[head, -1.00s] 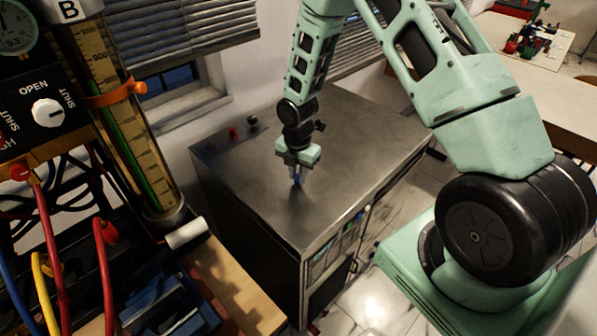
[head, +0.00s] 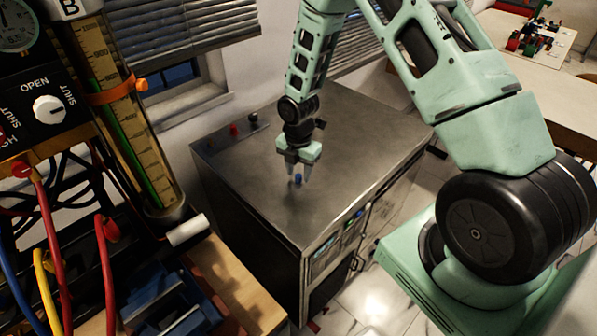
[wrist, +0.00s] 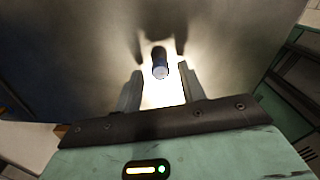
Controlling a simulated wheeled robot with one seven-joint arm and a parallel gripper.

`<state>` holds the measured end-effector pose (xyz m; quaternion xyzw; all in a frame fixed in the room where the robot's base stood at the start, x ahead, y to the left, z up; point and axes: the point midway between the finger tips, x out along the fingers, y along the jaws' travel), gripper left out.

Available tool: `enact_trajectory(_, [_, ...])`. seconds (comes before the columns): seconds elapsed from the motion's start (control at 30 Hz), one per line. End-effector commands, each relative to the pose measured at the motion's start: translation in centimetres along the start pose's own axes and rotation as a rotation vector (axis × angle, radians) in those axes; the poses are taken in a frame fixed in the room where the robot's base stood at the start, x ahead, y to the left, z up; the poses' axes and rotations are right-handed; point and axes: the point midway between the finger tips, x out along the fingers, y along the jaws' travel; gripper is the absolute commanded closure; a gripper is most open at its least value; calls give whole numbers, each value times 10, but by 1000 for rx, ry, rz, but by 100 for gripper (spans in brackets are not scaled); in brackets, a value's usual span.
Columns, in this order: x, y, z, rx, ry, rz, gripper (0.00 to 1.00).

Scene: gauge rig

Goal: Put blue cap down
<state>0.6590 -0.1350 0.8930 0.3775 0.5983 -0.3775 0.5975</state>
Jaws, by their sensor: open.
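The blue cap (head: 298,179) stands on the grey metal top of the cabinet (head: 350,125) in the head view. My gripper (head: 298,172) is right above and around it, with its fingers spread apart. In the wrist view the cap (wrist: 159,62) shows between and just beyond the two open fingers (wrist: 157,88), with a gap on each side. The cap looks upright, and its lower part is partly in shadow.
A red cap (head: 233,130) and a dark one (head: 253,119) sit at the cabinet top's back left. The gauge rig with a graduated tube (head: 125,110) and cables stands at the left. The cabinet top around the blue cap is clear.

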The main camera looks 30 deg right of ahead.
Motion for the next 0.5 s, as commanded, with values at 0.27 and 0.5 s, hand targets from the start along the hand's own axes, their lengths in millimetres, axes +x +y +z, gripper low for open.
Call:
enact_trajectory(0.27, [-49, 1, 2, 3, -3, 7, 60])
enact_trajectory(0.5, [-94, 0, 1, 1, -3, 3, 60])
